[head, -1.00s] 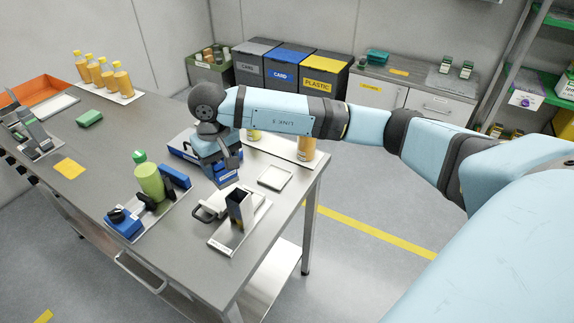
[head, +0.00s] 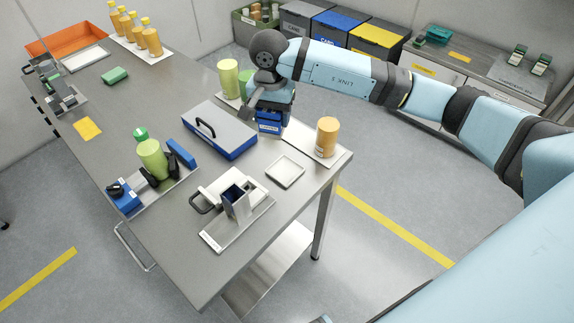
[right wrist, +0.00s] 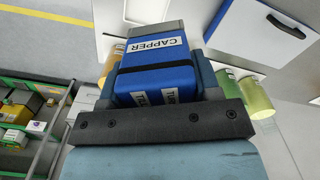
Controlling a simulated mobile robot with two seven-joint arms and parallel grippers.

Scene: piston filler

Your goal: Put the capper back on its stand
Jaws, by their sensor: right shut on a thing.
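The capper (right wrist: 155,72), a blue block with a grey end and a white CAPPER label, is between the fingers of my right gripper (right wrist: 157,80) in the right wrist view. In the head view the right gripper (head: 273,103) is shut on the capper (head: 270,124), above the table's far right part. What looks like its stand, an upright open-topped square holder (head: 238,207), is on a light tray (head: 222,238) near the front edge. The gripper is behind it, well apart. My left gripper is not in view.
A grey-and-blue case with a handle (head: 222,132) lies left of the gripper. Green containers (head: 228,78) and an orange container (head: 327,137) stand close by. A small empty tray (head: 285,172) and a filling device with a green bottle (head: 152,158) are also on the table.

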